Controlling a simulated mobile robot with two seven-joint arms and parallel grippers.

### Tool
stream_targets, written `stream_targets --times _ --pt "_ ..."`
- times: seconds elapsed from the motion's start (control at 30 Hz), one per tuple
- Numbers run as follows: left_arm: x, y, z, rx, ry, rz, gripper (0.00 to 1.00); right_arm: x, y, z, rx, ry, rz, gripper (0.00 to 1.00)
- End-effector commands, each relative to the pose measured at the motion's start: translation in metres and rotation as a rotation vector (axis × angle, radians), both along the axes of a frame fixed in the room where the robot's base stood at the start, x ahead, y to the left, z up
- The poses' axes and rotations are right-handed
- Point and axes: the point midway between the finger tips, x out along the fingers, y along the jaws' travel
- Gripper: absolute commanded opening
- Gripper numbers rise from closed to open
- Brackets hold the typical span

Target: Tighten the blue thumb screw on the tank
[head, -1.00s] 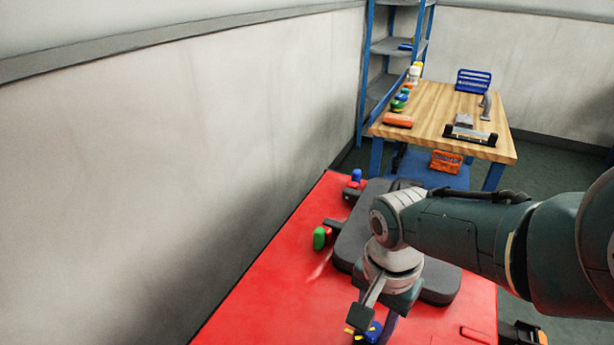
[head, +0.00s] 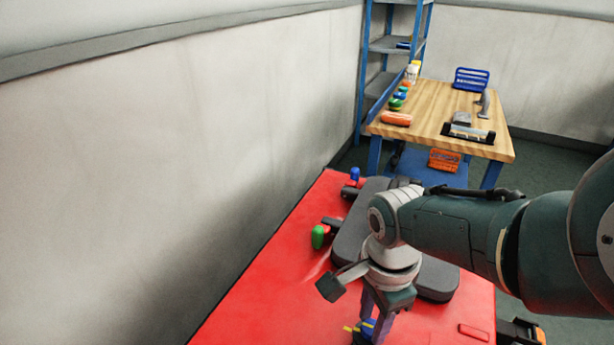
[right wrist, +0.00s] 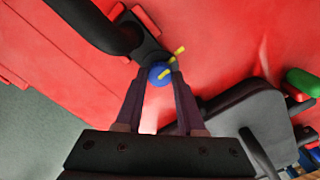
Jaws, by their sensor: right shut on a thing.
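The blue thumb screw (head: 359,331) sits low in the head view, on the red tank (head: 265,290), partly hidden by the fingers. Yellow marks stick out beside it. In the right wrist view the blue screw head (right wrist: 158,75) lies between the two fingertips, with yellow pieces at its right. My right gripper (head: 371,322) points down and is shut on the screw head. Its fingertips (right wrist: 160,72) are on either side of the blue head in the right wrist view. My left gripper is not in view.
A dark grey lid (head: 350,243) lies on the tank beside my right arm. Green (head: 318,237) and blue (head: 355,174) knobs stand along the tank's wall-side edge. A wooden workbench (head: 440,105) with tools stands behind. A pale wall (head: 170,150) runs along the left.

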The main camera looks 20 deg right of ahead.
Motion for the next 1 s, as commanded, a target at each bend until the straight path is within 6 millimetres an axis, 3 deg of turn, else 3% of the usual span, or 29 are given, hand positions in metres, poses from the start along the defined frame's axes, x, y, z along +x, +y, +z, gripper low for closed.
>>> stream_targets --times 0.33,0.37,0.63,0.87,1.0 --pt "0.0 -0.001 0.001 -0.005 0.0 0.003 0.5 0.001 0.001 0.002 0.002 0.001 -0.002 0.0" --pt "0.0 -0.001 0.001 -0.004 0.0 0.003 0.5 0.001 0.001 0.002 0.002 0.001 -0.002 0.39" --pt "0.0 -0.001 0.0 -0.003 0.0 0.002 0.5 0.0 0.0 0.001 0.001 0.001 -0.001 0.69" --pt "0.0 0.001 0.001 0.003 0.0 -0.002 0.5 0.0 0.0 0.001 0.0 0.0 -0.001 0.69" --pt "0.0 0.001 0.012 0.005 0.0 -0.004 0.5 0.0 0.0 0.013 0.0 0.0 -0.001 0.69"
